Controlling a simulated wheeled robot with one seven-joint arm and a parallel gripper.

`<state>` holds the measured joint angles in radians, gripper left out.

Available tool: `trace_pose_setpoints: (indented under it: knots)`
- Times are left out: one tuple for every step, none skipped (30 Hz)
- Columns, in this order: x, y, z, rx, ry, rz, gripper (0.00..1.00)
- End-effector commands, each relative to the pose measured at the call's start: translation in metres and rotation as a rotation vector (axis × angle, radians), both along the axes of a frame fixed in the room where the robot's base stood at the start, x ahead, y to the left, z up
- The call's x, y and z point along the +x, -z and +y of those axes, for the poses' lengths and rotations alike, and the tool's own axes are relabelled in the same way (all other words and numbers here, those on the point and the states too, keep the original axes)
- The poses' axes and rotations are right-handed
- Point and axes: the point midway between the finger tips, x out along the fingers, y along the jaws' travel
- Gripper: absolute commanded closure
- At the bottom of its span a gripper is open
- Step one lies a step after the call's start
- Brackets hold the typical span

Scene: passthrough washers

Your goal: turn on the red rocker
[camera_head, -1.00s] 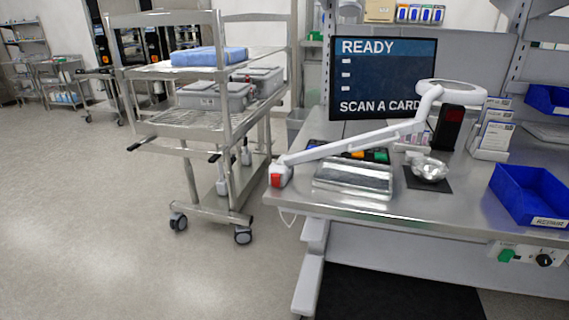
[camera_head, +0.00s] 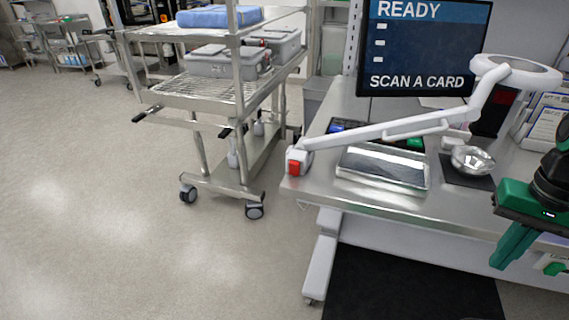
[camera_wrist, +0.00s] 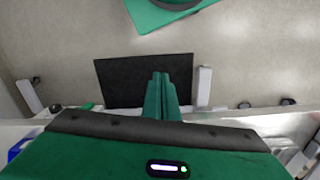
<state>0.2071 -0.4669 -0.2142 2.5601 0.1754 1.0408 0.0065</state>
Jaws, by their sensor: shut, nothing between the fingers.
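The red rocker (camera_head: 294,168) is on the white clamp base of the lamp (camera_head: 400,128), at the near left corner of the steel bench (camera_head: 330,195) in the head view. Whether it is on or off is too small to tell. My gripper (camera_head: 506,260) is at the right of the head view, green, pointing down in front of the bench's front edge, well to the right of the rocker and apart from it. In the wrist view my gripper's fingers (camera_wrist: 161,78) are together and empty. I cannot make out the rocker in the wrist view.
A steel tray (camera_head: 382,170) and a metal bowl (camera_head: 473,159) sit on the bench. A screen (camera_head: 425,45) reads READY, SCAN A CARD. A wheeled cart (camera_head: 235,190) stands left of the bench. A black mat (camera_head: 400,290) lies below. The floor at left is clear.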

Motion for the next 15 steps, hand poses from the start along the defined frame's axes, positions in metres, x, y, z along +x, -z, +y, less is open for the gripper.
trace_pose_setpoints:
  knots:
    - [0.0,0.0,0.0,0.0,0.0,0.0,1.0]
    - [0.0,0.0,0.0,0.0,0.0,0.0,1.0]
    - [0.0,0.0,0.0,0.0,-0.001,0.0,1.0]
    - [0.0,0.0,0.0,-0.001,-0.004,0.0,1.0]
    - [-0.007,-0.004,0.0,-0.002,-0.013,-0.008,1.0]
    - [-0.008,-0.006,0.001,-0.007,-0.034,-0.013,1.0]
    - [-0.006,-0.007,0.001,-0.013,-0.058,-0.014,1.0]
    - [-0.002,-0.008,0.004,-0.021,-0.093,-0.013,1.0]
    - [0.005,-0.01,0.009,-0.035,-0.157,-0.011,1.0]
    - [0.012,-0.012,0.011,-0.047,-0.217,-0.01,1.0]
    - [0.02,-0.013,0.013,-0.062,-0.285,-0.008,1.0]
    - [0.032,-0.016,0.017,-0.085,-0.391,-0.006,1.0]
    - [0.042,-0.019,0.02,-0.104,-0.479,-0.003,1.0]
    - [0.053,-0.022,0.025,-0.123,-0.573,0.002,1.0]
    - [0.068,-0.026,0.032,-0.151,-0.703,0.005,1.0]
